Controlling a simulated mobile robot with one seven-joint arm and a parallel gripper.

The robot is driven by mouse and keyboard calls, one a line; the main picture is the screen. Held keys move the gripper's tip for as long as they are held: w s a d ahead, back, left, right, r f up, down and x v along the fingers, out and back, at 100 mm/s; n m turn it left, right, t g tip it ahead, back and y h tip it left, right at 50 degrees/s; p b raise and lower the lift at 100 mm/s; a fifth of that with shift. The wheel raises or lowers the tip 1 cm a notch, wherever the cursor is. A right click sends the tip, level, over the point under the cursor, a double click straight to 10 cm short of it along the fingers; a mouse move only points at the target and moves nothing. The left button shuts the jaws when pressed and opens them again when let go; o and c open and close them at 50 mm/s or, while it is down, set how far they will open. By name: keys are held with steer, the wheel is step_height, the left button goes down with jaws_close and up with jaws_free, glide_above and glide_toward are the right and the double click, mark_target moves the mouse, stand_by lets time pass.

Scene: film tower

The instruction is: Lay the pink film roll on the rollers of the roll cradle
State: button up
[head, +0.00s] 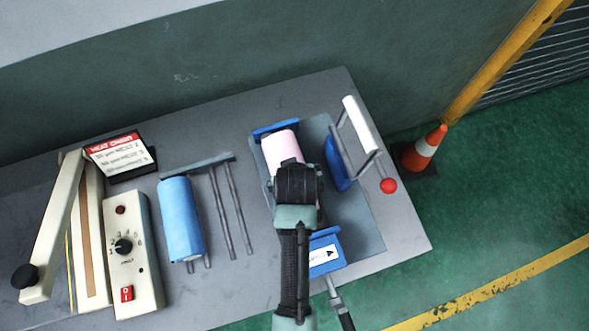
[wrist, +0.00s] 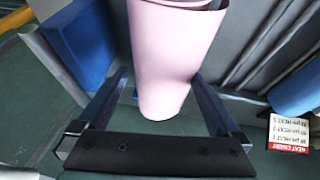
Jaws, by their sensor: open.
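The pink film roll (head: 281,142) lies lengthwise between the blue end pieces of what looks like the roll cradle (head: 325,252), at the right of the bench. The rollers under it are hidden, so I cannot tell whether it rests on them. My gripper (head: 290,168) is over the roll and covers its middle and near part. In the wrist view the pink roll (wrist: 172,55) runs between my gripper's two open fingers (wrist: 160,105), with a gap beside each near its narrow-looking end.
A blue roll (head: 181,220) lies on a rack beside bare rods (head: 230,205). A heat chart (head: 120,153), a control box (head: 131,255) and a sealer arm (head: 52,230) stand at left. A white bar (head: 360,124) with a red knob (head: 388,186) rises right of the cradle.

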steer(key=v, duration=0.9)
steer(key=shift+b, duration=0.35)
steer(key=shift+w, duration=0.1)
